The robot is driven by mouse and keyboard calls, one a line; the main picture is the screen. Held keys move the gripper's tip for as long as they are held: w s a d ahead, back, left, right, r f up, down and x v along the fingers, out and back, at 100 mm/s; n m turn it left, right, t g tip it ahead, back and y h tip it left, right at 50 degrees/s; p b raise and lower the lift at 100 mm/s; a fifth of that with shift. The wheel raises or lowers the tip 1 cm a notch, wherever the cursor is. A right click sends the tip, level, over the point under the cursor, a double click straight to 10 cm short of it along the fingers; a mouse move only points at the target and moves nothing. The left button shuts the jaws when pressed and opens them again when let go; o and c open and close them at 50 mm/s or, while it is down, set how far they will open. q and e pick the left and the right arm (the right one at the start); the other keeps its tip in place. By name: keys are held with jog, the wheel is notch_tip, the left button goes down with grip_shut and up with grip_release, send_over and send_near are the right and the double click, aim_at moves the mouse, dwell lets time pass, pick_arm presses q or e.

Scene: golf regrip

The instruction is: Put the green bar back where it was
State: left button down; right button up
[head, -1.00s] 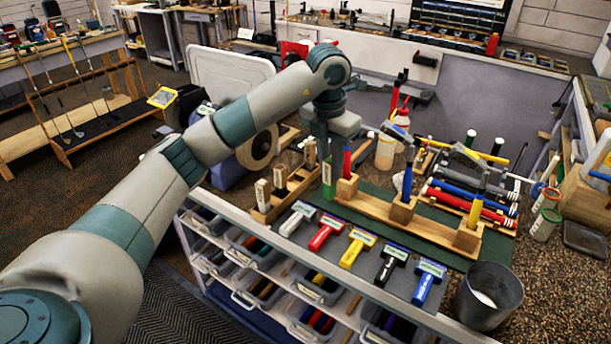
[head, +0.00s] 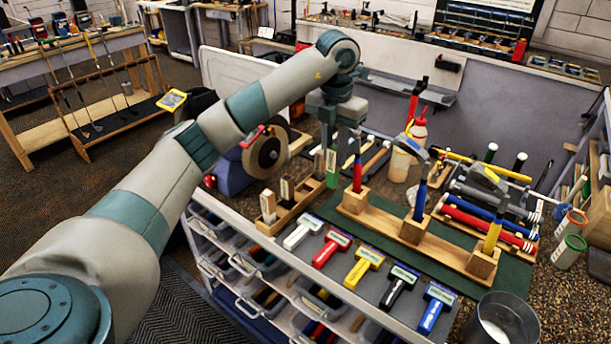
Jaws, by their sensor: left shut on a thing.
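The green bar (head: 332,167) hangs upright below my left gripper (head: 334,150), whose jaws are shut on its upper part. It is just right of the far end of a small wooden rack (head: 297,205). I cannot tell whether its lower end touches anything. The rack holds upright bars with pale or dark faces, among them a near one (head: 267,206), a middle one (head: 287,189) and a far one (head: 318,164). My right gripper is not in view.
A wooden stand with red, blue and yellow hammers (head: 408,232) lies close on the right, on a green mat (head: 385,203). A grinder wheel (head: 266,152) stands behind the rack to the left. A grey bucket (head: 503,322) is front right.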

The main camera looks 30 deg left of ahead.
pick_arm(q)
jog(key=w+a+f+p, duration=0.2)
jog(key=a+f, duration=0.4)
jog(key=a, duration=0.4)
jog(key=shift+w+p, duration=0.3)
jog(key=shift+p, duration=0.5)
notch_tip(320, 180, down, 4)
jog(key=shift+f+p, duration=0.1)
jog(key=shift+p, duration=1.15)
